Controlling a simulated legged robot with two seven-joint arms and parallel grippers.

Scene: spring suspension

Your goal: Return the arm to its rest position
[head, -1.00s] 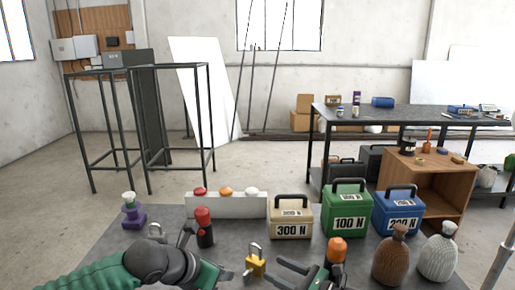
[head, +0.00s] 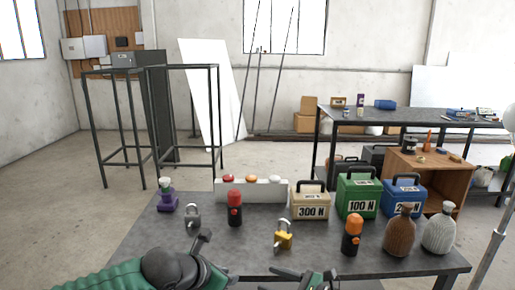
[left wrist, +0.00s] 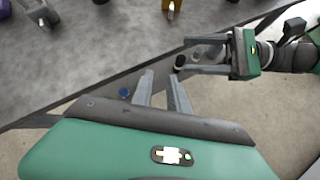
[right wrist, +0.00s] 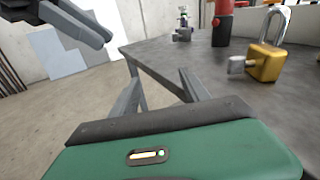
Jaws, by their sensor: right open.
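My left arm comes in from the left in the head view, and its gripper (head: 222,281) is cut off at the bottom edge. In the left wrist view its two fingers (left wrist: 160,76) stand apart with nothing between them, over the front edge of the grey table (left wrist: 90,75). My right gripper (head: 308,281) shows at the bottom of the head view. Its fingers (right wrist: 159,70) are spread and empty in the right wrist view, in front of the table. The left wrist view also shows the right gripper (left wrist: 186,54), open beside the left one.
On the table stand a grey padlock (head: 192,218), a yellow padlock (head: 283,238), a red-topped cylinder (head: 235,212), an orange-topped cylinder (head: 352,238), weights including a green one (head: 357,205), and two bottles (head: 400,235). A pole (head: 492,240) stands at right.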

